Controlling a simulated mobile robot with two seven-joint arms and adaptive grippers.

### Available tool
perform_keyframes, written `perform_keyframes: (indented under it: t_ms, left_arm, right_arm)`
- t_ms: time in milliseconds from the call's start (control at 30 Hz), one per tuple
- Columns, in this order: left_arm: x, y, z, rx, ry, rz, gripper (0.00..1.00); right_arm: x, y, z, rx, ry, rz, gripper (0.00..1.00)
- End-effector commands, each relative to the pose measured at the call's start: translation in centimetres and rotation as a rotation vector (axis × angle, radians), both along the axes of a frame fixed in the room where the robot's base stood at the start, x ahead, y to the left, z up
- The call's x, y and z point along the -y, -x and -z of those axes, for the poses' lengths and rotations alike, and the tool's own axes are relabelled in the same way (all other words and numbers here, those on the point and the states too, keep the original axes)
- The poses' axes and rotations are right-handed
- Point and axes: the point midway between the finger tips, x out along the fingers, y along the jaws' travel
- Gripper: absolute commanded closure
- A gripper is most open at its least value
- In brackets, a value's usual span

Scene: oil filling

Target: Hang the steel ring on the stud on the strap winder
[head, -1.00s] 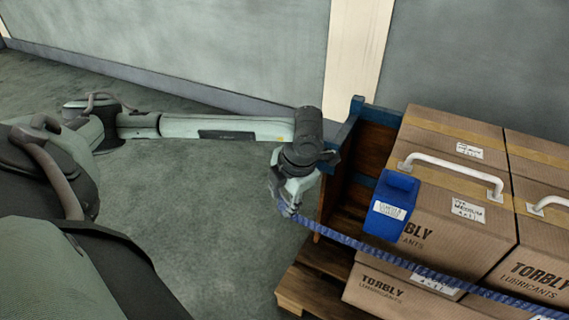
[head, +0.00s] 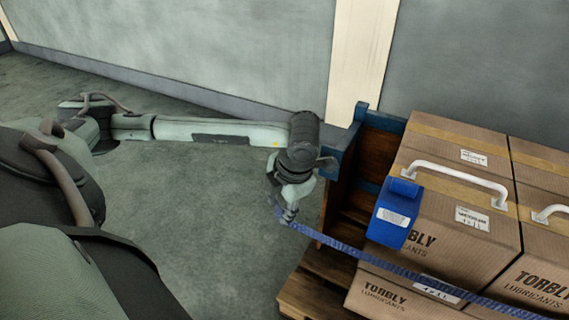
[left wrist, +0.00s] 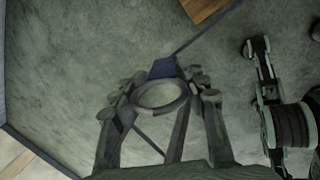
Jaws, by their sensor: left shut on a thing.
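My left gripper (head: 287,212) is shut on the steel ring, off the left front corner of the pallet. The ring's pale rim (left wrist: 160,108) shows between the fingertips in the left wrist view; in the head view the fingers mostly hide it. A blue strap (head: 370,256) runs taut from the ring to the right, across the front of the cartons. The strap winder (head: 396,215), a blue box with a white label, sits against the left carton. I cannot make out its stud. My right gripper is not in view.
Brown cartons (head: 455,255) with white handles (head: 455,175) are stacked on a wooden pallet (head: 303,296). A wooden end frame with blue edges (head: 340,165) stands between the gripper and the cartons. The floor (head: 210,220) to the left is clear. A wall stands behind.

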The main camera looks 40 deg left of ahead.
Motion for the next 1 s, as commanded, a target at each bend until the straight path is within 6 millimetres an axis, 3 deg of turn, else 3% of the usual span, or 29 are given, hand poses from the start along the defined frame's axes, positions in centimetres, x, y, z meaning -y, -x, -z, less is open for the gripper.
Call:
perform_keyframes:
  t_ms: [1000]
  left_arm:
    - [-1.0, 5.0, 0.0, 0.000, 0.000, 0.000, 0.87]
  right_arm:
    - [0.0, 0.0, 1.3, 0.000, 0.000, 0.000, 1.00]
